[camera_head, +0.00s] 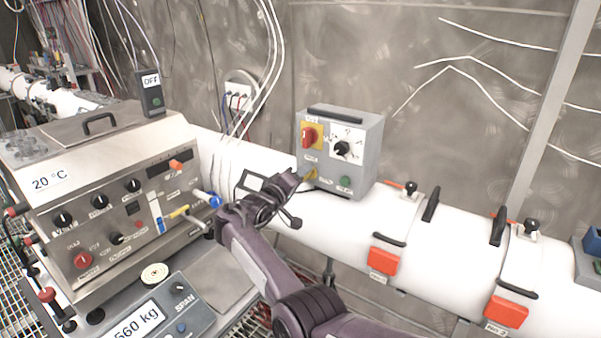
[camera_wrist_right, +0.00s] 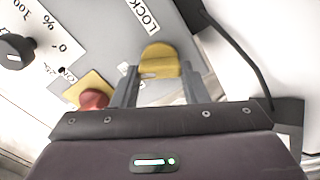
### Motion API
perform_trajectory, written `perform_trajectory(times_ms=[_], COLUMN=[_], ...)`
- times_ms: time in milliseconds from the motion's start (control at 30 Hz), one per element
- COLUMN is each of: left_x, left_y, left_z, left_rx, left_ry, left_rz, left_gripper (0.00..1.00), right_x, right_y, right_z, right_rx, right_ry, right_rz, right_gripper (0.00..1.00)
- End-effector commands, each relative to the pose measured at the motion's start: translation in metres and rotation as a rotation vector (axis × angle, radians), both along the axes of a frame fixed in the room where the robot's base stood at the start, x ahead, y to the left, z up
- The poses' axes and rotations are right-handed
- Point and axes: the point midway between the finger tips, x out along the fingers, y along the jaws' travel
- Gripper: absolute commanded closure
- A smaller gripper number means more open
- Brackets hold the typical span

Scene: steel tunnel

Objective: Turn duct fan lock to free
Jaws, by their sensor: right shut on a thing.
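The duct fan box (camera_head: 368,141) is a grey control box standing on the white duct in the head view. Its lock is a yellow knob (camera_wrist_right: 158,58), near a label with LOCK in the right wrist view. In the head view a bit of the yellow lock (camera_head: 311,174) shows low on the box front, partly covered by my gripper. My right gripper (camera_head: 301,175) reaches it from the front left. In the wrist view the fingers of my right gripper (camera_wrist_right: 160,75) stand on either side of the knob, shut on it. My left gripper is not in view.
The box also carries a red switch (camera_head: 309,136), a black dial (camera_head: 342,148) and a green button (camera_head: 346,182). The white duct (camera_head: 450,240) runs right with black handles and red latches. A steel console (camera_head: 100,165) with several knobs stands at left.

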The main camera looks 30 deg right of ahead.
Motion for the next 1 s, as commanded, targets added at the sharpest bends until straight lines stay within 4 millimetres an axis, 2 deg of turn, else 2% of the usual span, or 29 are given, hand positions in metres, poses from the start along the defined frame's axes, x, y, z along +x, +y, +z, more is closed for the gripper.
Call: perform_trajectory(times_ms=[500, 1000], left_x=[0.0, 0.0], left_y=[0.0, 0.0], left_z=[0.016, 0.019], left_rx=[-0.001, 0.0], left_ry=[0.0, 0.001], left_rz=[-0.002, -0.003], left_gripper=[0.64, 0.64], right_x=[-0.001, -0.001], right_y=[-0.003, -0.004], right_z=[0.0, 0.0], right_rx=[-0.153, -0.199], right_ry=[0.37, 0.474], right_rz=[-0.009, -0.01], right_gripper=[0.83, 0.83])
